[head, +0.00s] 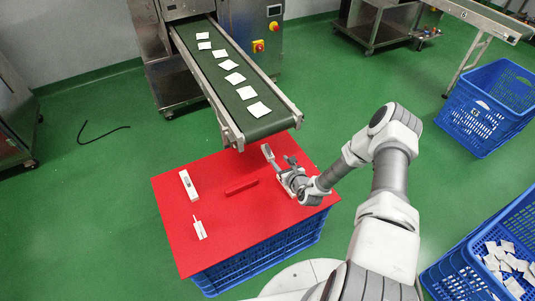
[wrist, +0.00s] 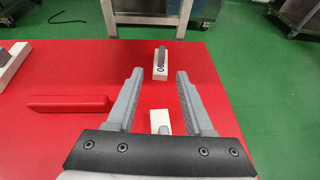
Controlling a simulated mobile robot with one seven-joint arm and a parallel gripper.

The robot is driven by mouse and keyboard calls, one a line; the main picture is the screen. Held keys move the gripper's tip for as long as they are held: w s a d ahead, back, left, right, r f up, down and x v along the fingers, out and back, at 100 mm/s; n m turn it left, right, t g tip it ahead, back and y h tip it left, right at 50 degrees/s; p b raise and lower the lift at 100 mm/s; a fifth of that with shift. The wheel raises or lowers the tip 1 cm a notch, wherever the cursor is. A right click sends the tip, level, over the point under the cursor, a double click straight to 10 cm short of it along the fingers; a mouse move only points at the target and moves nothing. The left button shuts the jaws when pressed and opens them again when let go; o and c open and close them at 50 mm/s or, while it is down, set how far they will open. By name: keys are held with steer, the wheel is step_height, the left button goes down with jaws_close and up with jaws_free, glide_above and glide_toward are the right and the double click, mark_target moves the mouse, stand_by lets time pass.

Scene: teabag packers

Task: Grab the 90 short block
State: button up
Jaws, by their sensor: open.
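A white block with a dark grey raised part (wrist: 160,64) lies ahead of my gripper near the table's far edge. The small dark mark on its near end looks like "90". My gripper (wrist: 157,76) is open and empty in the wrist view, its fingers pointing toward that block, which shows beyond the fingertips. A second white block (wrist: 160,121) shows between the fingers close to the palm, partly hidden by my gripper; no mark is readable on it. In the head view my gripper (head: 280,165) is over the table's right side.
The red tabletop (head: 225,237) also bears a red bar (head: 241,187), a long white block (head: 188,185) and a white piece with a thin stem (head: 200,229). A conveyor (head: 218,75) with several white packets ends above the far edge. Blue crates (head: 487,115) stand right.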

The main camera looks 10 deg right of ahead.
steer(key=b, duration=0.2)
glide_toward(269, 148)
steer(key=x, duration=0.3)
steer(key=shift+a+r, duration=0.1)
steer(key=shift+a, duration=0.15)
steer(key=shift+w+a+b, duration=0.15)
steer(key=shift+w+b, duration=0.2)
steer(key=shift+w, duration=0.2)
steer(key=b+x, duration=0.2)
steer(key=x, duration=0.1)
steer(key=b+x, duration=0.1)
steer(key=shift+w+d+f, duration=0.15)
steer(key=shift+d+f, duration=0.05)
steer(key=shift+f, duration=0.3)
steer(key=shift+w+a, duration=0.1)
steer(key=shift+w, duration=0.3)
jaws_close()
